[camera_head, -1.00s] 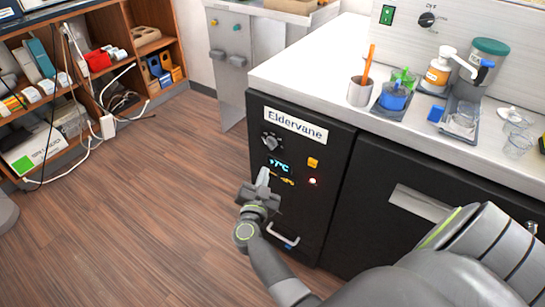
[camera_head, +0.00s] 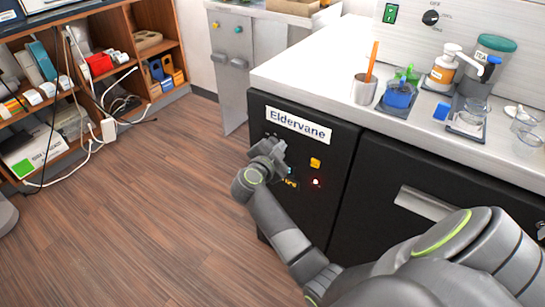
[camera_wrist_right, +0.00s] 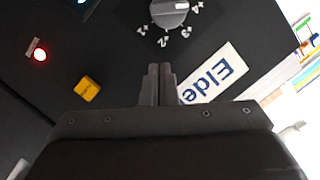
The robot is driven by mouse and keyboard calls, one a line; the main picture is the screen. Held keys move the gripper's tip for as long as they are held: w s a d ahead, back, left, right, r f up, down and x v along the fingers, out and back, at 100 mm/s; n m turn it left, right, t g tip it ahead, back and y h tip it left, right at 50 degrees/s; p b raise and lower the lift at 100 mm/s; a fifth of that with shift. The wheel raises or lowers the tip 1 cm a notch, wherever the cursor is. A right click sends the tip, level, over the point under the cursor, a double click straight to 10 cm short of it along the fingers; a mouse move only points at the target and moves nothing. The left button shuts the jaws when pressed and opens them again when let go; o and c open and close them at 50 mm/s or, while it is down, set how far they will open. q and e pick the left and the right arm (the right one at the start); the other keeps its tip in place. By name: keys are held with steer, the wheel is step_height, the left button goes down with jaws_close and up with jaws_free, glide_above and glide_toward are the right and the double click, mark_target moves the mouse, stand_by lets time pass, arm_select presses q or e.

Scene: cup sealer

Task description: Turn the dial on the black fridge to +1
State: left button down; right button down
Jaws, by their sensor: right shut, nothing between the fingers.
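The black fridge (camera_head: 335,150) with the "Eldervane" label (camera_head: 298,126) stands under the counter. In the right wrist view its grey dial (camera_wrist_right: 170,12) shows at the top edge, partly cut off, with small white marks around it that are hard to read. In the head view my right gripper (camera_head: 274,147) is in front of the panel and hides the dial and most of the display. My left gripper is not in view.
An orange button (camera_head: 315,163) and a lit red light (camera_head: 316,182) are on the panel right of my gripper. The white counter (camera_head: 300,70) above holds a cup, bottles and trays. The wooden floor (camera_head: 150,200) to the left is clear.

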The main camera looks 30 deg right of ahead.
mark_target(272, 144)
steer(key=shift+x, duration=0.95)
arm_select(q)
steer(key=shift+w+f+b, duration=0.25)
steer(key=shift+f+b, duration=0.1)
steer(key=shift+b, duration=0.3)
arm_select(e)
steer(key=w+f, duration=0.1)
steer(key=w+a+f, duration=0.1)
steer(key=f, duration=0.1)
steer(key=shift+a, duration=0.15)
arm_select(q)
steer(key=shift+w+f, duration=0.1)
arm_select(e)
steer(key=shift+f+m, duration=0.25)
steer(key=shift+m, duration=0.55)
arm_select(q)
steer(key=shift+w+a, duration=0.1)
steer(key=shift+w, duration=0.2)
arm_select(e)
steer(key=shift+f+m+t, duration=0.15)
steer(key=shift+m+t, duration=0.25)
steer(key=shift+m, duration=0.1)
